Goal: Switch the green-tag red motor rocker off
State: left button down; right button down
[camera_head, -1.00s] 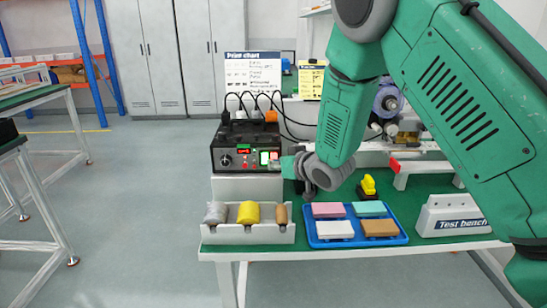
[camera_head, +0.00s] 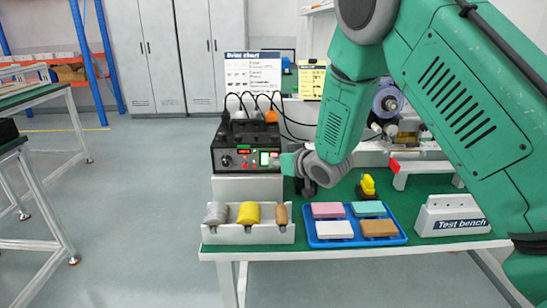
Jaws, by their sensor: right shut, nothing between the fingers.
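The black control box (camera_head: 228,160) stands on a light block at the bench's left end. A small red part (camera_head: 274,154) shows just right of the tag. It seems to be the red rocker, but it is partly hidden and its position cannot be read. My right gripper (camera_head: 279,166) is shut and empty at the panel's right edge, beside the tag. I cannot tell whether it touches the rocker. My left gripper is not in view.
A grey holder (camera_head: 248,236) with rolls and a blue tray (camera_head: 355,242) with coloured blocks lie in front. A yellow item (camera_head: 368,186) and a "Test bench" sign (camera_head: 452,217) stand to the right. Black cables (camera_head: 258,99) rise behind the box.

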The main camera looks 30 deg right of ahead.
jog(key=shift+w, duration=0.15)
dwell(0.4)
jog(key=shift+s+a, duration=0.35)
jog(key=shift+s, duration=0.35)
jog(key=s+a, duration=0.1)
jog(key=s, duration=0.1)
jog(key=s+a, duration=0.1)
jog(key=s, duration=0.1)
jog(key=shift+s+a+f, duration=0.1)
jog(key=shift+a+f, duration=0.2)
jog(key=shift+f, duration=0.1)
